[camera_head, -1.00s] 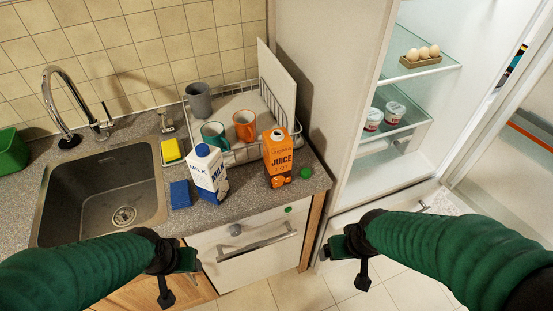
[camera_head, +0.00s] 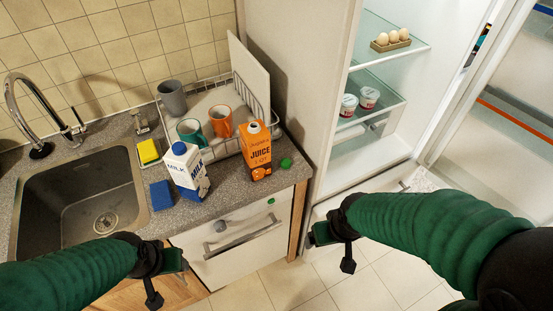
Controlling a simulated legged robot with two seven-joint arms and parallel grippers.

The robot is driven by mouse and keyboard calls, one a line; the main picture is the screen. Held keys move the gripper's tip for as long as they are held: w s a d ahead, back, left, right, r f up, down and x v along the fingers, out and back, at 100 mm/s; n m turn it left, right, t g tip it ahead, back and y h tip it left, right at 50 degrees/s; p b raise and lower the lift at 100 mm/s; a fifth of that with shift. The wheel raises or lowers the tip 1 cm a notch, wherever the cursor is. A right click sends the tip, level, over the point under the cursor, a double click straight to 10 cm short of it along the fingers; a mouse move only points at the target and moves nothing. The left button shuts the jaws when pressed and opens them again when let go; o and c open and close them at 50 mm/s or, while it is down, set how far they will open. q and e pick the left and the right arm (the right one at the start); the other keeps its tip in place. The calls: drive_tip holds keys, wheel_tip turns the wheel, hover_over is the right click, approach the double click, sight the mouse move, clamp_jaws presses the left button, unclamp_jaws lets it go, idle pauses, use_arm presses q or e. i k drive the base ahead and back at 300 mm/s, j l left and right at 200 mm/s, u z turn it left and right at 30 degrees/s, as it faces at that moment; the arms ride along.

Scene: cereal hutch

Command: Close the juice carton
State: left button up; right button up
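The orange juice carton (camera_head: 257,152) stands upright on the counter at its front right, with a bare white spout on top. A green cap (camera_head: 285,163) lies on the counter just right of the carton, apart from it. My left gripper (camera_head: 162,277) is in front of the counter, low and left of the carton. My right gripper (camera_head: 335,248) is in front of the fridge, low and right of the carton. Both look open and empty, with their fingers apart, and touch nothing.
A milk carton (camera_head: 186,171) with a blue cap stands left of the juice. A dish rack (camera_head: 265,110) with mugs is behind. A blue sponge (camera_head: 161,195) and the sink (camera_head: 75,200) are further left. The open fridge (camera_head: 388,150) is at right.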

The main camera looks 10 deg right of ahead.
sight(255, 139)
drive_tip(key=i+l, duration=0.1)
drive_tip(key=l, duration=0.25)
drive_tip(key=i+l, duration=0.15)
drive_tip(key=l, duration=0.25)
drive_tip(key=i+l, duration=0.1)
drive_tip(key=l, duration=0.25)
drive_tip(key=i+l, duration=0.1)
drive_tip(key=l, duration=0.25)
drive_tip(key=u, duration=1.6)
